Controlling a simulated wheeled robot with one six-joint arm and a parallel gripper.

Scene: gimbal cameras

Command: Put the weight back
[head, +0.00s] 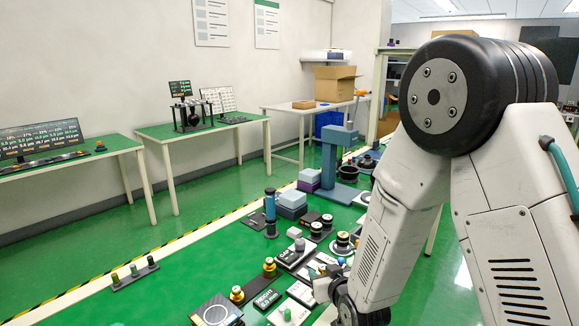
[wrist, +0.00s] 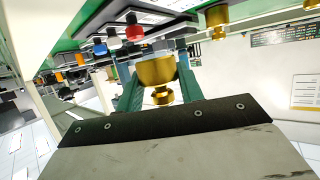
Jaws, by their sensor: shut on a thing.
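My gripper (wrist: 156,72) shows in the wrist view with its two teal fingers shut on a brass weight (wrist: 158,95), which has a wide body and a narrower knob. The weight is held between the fingers, and I cannot tell whether it touches anything beyond them. Another brass weight (wrist: 217,18) is apart from the gripper, to the right. In the head view two brass weights (head: 270,267) (head: 237,293) stand on the green bench. My arm covers the bench's right part there, and the gripper's fingers cannot be made out.
Red (wrist: 134,33), white (wrist: 113,39) and blue (wrist: 100,48) knobs are close to the gripper in the wrist view. The green bench is crowded with small devices, a dark plate with a white ring (head: 216,313) and a blue-grey stand (head: 332,160). Green floor is open at left.

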